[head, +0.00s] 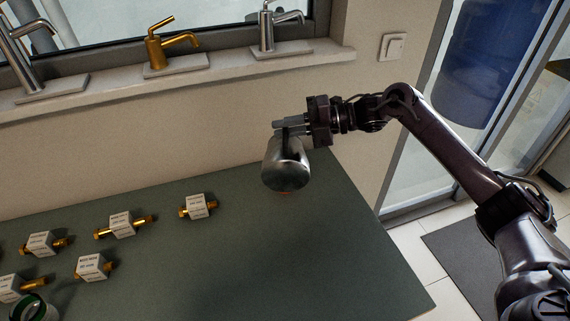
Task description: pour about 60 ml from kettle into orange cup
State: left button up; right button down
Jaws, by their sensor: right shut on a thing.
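The kettle (286,168) is a shiny metal vessel held above the table near its back edge. It looks tilted, with its rounded base facing me. My right gripper (284,128) is shut on the kettle from the right, at its upper part. A small sliver of orange (286,193) shows just below the kettle; it may be the orange cup, mostly hidden behind the kettle. The spout and any stream of liquid are hidden. My left gripper is not in view.
Several brass fittings with white labels (122,225) lie on the left of the dark green table (330,260). A green-rimmed container (34,308) is at the bottom left. Faucets, one of them gold (160,48), stand on the windowsill. The table's right side is clear.

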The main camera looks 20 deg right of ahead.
aim_at(286, 158)
jog(key=shift+w+r, duration=0.15)
jog(key=shift+w, duration=0.1)
jog(key=s+p, duration=0.1)
jog(key=s+a+f+n+p, duration=0.1)
jog(key=s, duration=0.1)
jog(key=s+n+p, duration=0.1)
jog(key=s, duration=0.1)
jog(key=shift+a+f+p, duration=0.2)
jog(key=shift+a+p, duration=0.05)
jog(key=shift+p, duration=0.05)
jog(key=shift+s+f+n+t, duration=0.15)
jog(key=shift+s+n+t, duration=0.15)
jog(key=shift+t, duration=0.1)
jog(key=shift+s+a+f, duration=0.1)
jog(key=shift+s+a, duration=0.05)
jog(key=s+f+n+b, duration=0.1)
jog(key=b, duration=0.2)
jog(key=s+a+f+n+b, duration=0.1)
jog(key=s+f+n+b, duration=0.1)
jog(key=b, duration=0.1)
jog(key=shift+s+a+f+t+b, duration=0.1)
jog(key=shift+f+t+b, duration=0.05)
jog(key=shift+t+b, duration=0.25)
dwell(0.5)
